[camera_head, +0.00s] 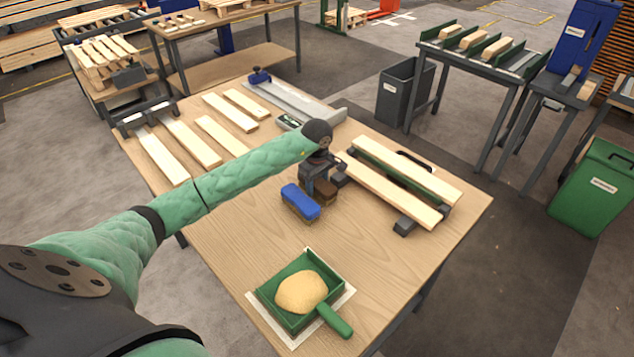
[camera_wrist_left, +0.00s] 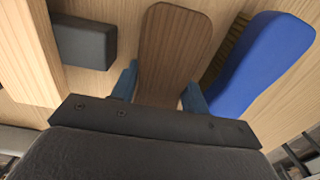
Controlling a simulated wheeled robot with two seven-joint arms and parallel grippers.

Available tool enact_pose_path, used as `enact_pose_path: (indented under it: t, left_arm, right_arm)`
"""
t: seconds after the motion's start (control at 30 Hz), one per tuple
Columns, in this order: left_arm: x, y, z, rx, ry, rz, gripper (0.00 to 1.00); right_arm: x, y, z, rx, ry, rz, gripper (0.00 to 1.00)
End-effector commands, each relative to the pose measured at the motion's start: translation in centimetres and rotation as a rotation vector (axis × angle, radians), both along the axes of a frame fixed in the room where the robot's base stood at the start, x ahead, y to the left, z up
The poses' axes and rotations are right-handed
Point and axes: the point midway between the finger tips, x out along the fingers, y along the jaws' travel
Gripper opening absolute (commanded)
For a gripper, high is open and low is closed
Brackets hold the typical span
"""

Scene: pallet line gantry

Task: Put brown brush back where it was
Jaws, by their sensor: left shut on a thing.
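The brown brush (camera_wrist_left: 172,50) has a wooden back and lies between the fingers of my left gripper (camera_wrist_left: 165,92) in the left wrist view. The gripper is shut on it. In the head view my left gripper (camera_head: 318,183) is over the table, with the dark brown brush (camera_head: 326,190) partly hidden under it. A blue brush (camera_head: 300,201) with tan bristles stands on the table just left of the brown one, and it also shows on the right in the left wrist view (camera_wrist_left: 262,60). I cannot tell whether the brown brush touches the table. My right gripper is not in view.
Two planks on dark supports (camera_head: 405,229) lie just right of the gripper. A green dustpan (camera_head: 323,265) with a yellowish heap sits on a white-edged square at the front. Several loose planks (camera_head: 163,157) lie at the left. The wooden table (camera_head: 235,240) is clear at front left.

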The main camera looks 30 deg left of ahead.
Motion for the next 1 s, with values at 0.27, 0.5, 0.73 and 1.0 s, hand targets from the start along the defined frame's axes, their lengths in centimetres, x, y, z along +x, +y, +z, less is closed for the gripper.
enact_pose_path:
  t: [0.27, 0.5, 0.73, 1.0]
  left_arm:
    - [0.01, 0.01, -0.13, 0.0, 0.0, 0.0, 0.24]
    - [0.01, -0.01, -0.31, 0.0, 0.0, 0.0, 0.47]
    - [0.0, -0.01, -0.28, 0.0, 0.0, 0.0, 0.67]
    - [-0.01, -0.02, -0.16, 0.0, 0.0, 0.0, 0.67]
  right_arm:
    - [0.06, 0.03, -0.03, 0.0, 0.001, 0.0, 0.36]
    - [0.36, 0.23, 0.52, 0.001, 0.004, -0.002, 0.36]
    - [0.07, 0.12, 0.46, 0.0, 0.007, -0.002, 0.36]
    - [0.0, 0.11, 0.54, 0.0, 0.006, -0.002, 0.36]
